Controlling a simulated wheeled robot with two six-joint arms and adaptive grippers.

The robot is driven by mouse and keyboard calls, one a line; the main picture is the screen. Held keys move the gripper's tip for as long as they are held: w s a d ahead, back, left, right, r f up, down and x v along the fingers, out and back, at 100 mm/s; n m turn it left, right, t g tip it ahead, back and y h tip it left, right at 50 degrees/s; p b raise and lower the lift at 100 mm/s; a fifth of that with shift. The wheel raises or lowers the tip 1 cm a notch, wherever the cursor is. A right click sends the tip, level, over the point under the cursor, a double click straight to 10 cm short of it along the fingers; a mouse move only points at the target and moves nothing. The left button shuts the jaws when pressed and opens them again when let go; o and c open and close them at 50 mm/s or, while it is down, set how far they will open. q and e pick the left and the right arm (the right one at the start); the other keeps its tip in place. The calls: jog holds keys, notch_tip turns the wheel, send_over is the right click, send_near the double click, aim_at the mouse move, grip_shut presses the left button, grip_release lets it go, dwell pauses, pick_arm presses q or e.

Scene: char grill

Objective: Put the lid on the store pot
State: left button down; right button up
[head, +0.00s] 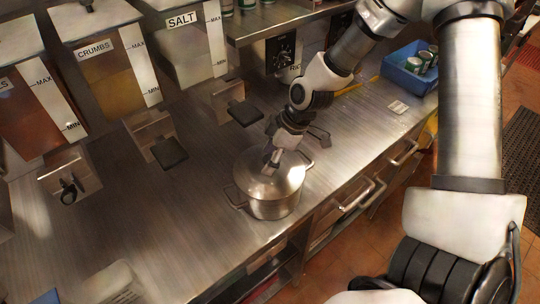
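The steel store pot (268,207) stands on the counter near its front edge, with a handle on each side. The shiny round lid (262,182) lies over the pot's mouth and looks roughly level. Whether its rim is fully seated all round I cannot tell. My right gripper (275,158) points down at the middle of the lid, where the knob would be. Its fingers hide the knob, so I cannot tell whether they grip it. My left gripper is not in view.
The steel counter (215,240) is clear left of the pot. Dispensers marked CRUMBS (105,60) and SALT (185,40) stand behind, their outlets jutting forward. A blue bin (402,80) with cans sits at the back right. Drawer handles (358,195) line the front.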

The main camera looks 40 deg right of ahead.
jog(key=shift+s+r, duration=0.1)
jog(key=w+a+r+p+v, duration=0.1)
jog(key=p+v, duration=0.5)
jog(key=v, duration=1.2)
jog(key=shift+w+a+r, duration=0.15)
jog(key=shift+w+a, duration=0.2)
jog(key=shift+a, duration=0.05)
